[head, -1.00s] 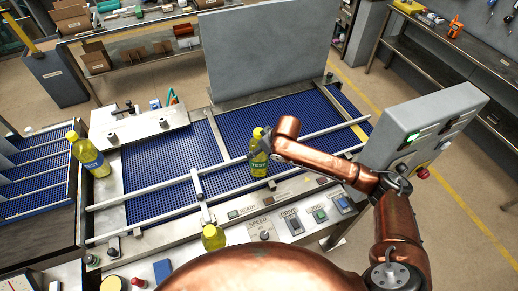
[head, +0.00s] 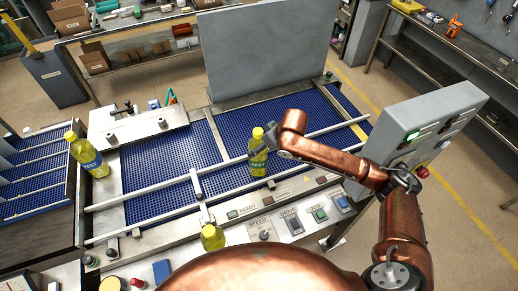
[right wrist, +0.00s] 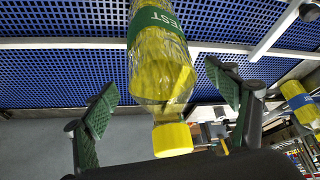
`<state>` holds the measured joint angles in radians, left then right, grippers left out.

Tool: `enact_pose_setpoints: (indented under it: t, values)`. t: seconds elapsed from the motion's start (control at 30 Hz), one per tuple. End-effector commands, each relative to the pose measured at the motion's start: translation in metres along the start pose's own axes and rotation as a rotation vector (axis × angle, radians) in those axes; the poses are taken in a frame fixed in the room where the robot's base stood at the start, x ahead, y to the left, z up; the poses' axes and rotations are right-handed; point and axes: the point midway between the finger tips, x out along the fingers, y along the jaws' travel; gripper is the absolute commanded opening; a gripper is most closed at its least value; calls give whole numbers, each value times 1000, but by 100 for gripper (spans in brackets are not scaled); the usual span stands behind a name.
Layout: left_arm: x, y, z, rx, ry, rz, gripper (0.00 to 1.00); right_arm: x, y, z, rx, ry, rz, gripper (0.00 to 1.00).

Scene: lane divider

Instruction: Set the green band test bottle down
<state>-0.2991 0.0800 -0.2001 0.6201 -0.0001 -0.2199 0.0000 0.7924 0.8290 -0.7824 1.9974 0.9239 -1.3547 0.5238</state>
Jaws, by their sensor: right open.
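The green band test bottle (head: 258,160) is yellow with a yellow cap. It stands upright on the blue belt (head: 170,165) between the two long rails. My right gripper (head: 262,143) is at its upper part. In the right wrist view the bottle (right wrist: 160,72) lies between my open fingers, with a visible gap on each side and its cap (right wrist: 172,139) toward the palm. My left gripper is not in view.
A grey panel (head: 270,50) rises behind the belt. A control box (head: 422,130) stands to the right.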

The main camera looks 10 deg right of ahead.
Motion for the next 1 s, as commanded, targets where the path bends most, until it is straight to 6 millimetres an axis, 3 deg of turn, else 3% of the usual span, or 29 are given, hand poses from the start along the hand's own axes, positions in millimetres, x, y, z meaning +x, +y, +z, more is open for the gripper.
enact_pose_setpoints:
  t: [0.2, 0.4, 0.83, 1.0]
  values:
    - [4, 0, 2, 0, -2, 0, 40, -45, 0, 0, -2, 1, 2, 80]
    - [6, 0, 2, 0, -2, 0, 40, -69, 0, 0, 0, 0, 1, 80]
    - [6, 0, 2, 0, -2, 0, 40, -73, -1, 1, 0, -1, -2, 80]
    - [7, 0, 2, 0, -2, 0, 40, -52, -12, 19, -4, 6, -26, 80]
